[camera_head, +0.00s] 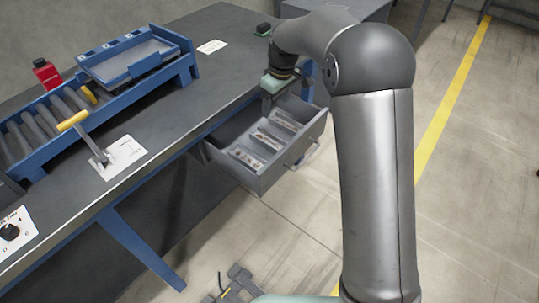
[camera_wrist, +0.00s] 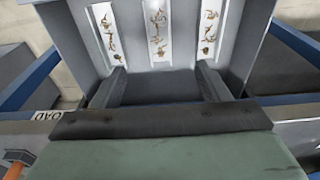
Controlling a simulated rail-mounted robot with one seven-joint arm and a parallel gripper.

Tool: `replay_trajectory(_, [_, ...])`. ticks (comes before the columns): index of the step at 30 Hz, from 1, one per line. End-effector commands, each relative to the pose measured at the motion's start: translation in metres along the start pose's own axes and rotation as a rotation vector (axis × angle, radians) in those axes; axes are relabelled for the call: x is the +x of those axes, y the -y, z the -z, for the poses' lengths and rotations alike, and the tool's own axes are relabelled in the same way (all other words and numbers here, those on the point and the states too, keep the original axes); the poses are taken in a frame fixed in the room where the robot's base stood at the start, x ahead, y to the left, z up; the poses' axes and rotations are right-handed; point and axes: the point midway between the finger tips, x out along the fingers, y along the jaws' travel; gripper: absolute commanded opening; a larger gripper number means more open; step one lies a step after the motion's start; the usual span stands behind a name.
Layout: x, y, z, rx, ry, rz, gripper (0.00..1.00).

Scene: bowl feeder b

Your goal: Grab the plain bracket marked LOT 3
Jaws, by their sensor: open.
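A grey drawer (camera_head: 274,172) stands pulled out from under the bench. It has three compartments, each with a white strip bearing small brownish metal pieces. In the wrist view the strips show as left (camera_wrist: 105,32), middle (camera_wrist: 157,32) and right (camera_wrist: 209,30). The pieces are too small to tell which are plain brackets, and I can read no LOT 3 mark. My gripper (camera_wrist: 160,84) is open and empty, its fingers apart at the near side of the drawer in the wrist view. In the head view my gripper (camera_head: 267,104) is at the drawer's bench-side end, and it hides part of it.
The drawer handle (camera_head: 303,156) sticks out over open floor.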

Motion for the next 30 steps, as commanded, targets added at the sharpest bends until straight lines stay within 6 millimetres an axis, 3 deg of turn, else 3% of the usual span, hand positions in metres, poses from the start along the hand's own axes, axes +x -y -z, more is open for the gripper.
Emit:
replay_trajectory(15, [0.102,0.0,-0.001,0.003,0.003,0.001,0.69])
replay_trajectory(23, [0.12,0.0,0.0,0.002,0.002,0.0,0.69])
replay_trajectory(30, [0.155,-0.001,0.004,0.003,0.004,0.001,0.69])
